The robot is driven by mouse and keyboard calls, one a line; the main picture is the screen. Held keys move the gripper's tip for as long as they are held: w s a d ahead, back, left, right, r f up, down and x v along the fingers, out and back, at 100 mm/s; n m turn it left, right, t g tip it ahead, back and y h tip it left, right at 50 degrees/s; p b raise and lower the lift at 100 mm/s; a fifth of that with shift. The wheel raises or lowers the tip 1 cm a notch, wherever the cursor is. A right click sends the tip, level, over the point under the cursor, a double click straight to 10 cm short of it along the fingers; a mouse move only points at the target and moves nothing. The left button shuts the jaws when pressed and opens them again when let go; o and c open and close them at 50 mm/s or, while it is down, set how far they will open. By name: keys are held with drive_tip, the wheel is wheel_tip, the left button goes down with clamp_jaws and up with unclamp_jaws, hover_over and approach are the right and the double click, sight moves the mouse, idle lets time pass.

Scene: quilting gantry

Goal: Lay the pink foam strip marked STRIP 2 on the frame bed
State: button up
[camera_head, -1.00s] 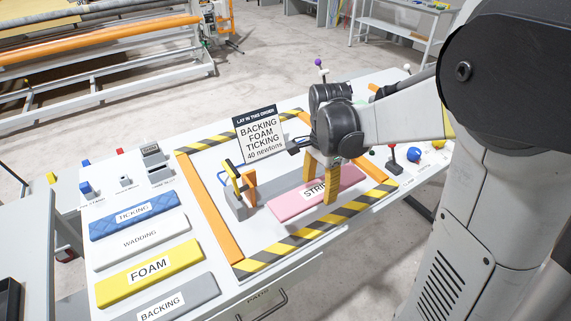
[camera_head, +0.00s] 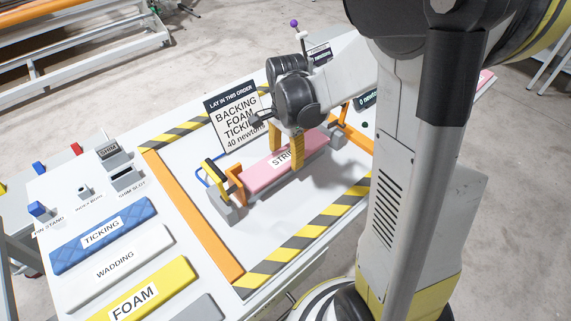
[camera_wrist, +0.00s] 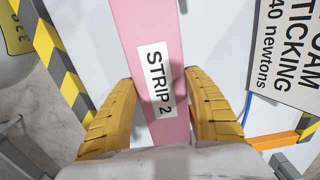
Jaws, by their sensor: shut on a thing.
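The pink foam strip (camera_head: 265,177), with a white label, is held over the white frame bed (camera_head: 268,226) between the two end clamps. Its label reads STRIP 2 in the wrist view (camera_wrist: 130,30). My gripper (camera_head: 285,155) is shut on the strip, with one yellow finger on each long side; both fingers show in the wrist view (camera_wrist: 160,88). The strip's left end is close to the left orange clamp (camera_head: 236,184) on its grey block (camera_head: 228,210). Its right end is close to the right grey block (camera_head: 338,138). I cannot tell whether its underside touches the bed.
Orange rails (camera_head: 190,213) and yellow-black tape (camera_head: 300,238) border the bed. An order sign (camera_head: 235,118) stands close behind the strip. Ticking (camera_head: 104,235), wadding (camera_head: 115,264) and yellow foam (camera_head: 150,288) pads lie at the left. The bed's front is clear.

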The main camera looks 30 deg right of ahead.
sight(286, 156)
drive_tip(key=shift+f+b, duration=0.55)
drive_tip(key=shift+f, duration=1)
drive_tip(key=shift+f, duration=0.25)
drive_tip(key=o, duration=0.8)
drive_tip(key=shift+r, duration=0.1)
drive_tip(key=shift+r, duration=0.1)
